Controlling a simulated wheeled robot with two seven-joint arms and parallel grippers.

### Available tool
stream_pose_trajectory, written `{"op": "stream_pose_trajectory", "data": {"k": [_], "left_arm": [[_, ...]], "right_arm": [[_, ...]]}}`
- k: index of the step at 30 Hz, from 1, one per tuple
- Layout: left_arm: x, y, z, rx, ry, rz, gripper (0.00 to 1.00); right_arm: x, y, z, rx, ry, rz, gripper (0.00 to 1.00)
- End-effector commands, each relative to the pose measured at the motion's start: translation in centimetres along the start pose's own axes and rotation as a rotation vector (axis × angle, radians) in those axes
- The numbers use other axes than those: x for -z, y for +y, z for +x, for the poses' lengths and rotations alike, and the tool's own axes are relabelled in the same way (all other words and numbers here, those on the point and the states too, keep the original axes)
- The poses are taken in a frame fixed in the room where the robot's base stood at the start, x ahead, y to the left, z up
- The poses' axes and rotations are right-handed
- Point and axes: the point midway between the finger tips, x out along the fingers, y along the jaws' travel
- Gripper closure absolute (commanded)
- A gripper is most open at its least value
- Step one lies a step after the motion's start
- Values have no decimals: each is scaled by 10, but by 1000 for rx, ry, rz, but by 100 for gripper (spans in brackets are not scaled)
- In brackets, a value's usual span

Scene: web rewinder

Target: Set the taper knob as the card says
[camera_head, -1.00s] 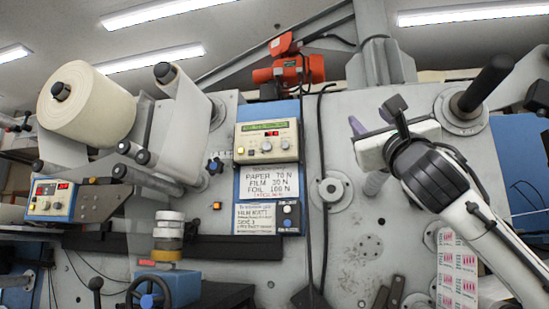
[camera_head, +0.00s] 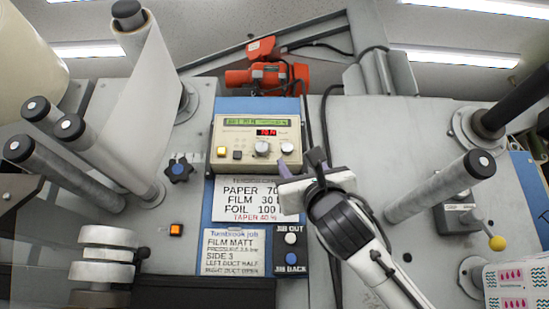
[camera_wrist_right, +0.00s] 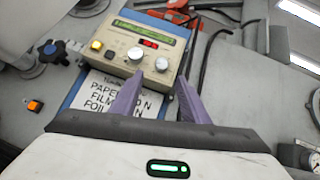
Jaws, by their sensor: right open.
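The beige control box (camera_head: 257,140) has a green display, a red readout and two knobs. The left knob (camera_head: 262,148) is larger than the right knob (camera_head: 287,147); their labels are too small to read. The card (camera_head: 250,198) below lists paper, film and foil, with a red line that appears to read TAPER 40 %. My right gripper (camera_head: 316,160) is open just right of the box, partly over the card's right side. In the right wrist view its purple fingers (camera_wrist_right: 160,82) point at the box, with the right knob (camera_wrist_right: 162,64) showing beyond the gap between them. My left gripper is out of view.
A job card (camera_head: 232,251) and the jog buttons (camera_head: 291,238) sit below. An orange motor (camera_head: 265,76) and a black cable are above. Rollers (camera_head: 443,187) project at both sides.

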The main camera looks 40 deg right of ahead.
Motion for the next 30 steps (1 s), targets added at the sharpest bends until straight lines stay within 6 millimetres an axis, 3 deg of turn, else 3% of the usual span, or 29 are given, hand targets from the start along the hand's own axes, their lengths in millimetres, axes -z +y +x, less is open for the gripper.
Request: {"op": "stream_pose_trajectory", "data": {"k": [5,15,27,30], "left_arm": [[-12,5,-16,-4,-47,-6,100],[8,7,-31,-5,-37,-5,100],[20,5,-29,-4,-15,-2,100],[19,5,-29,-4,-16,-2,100]], "right_arm": [[-3,-1,35,0,2,1,58],[-2,0,86,0,2,1,58],[0,1,94,-1,0,0,58],[0,1,94,-1,1,0,73]]}}
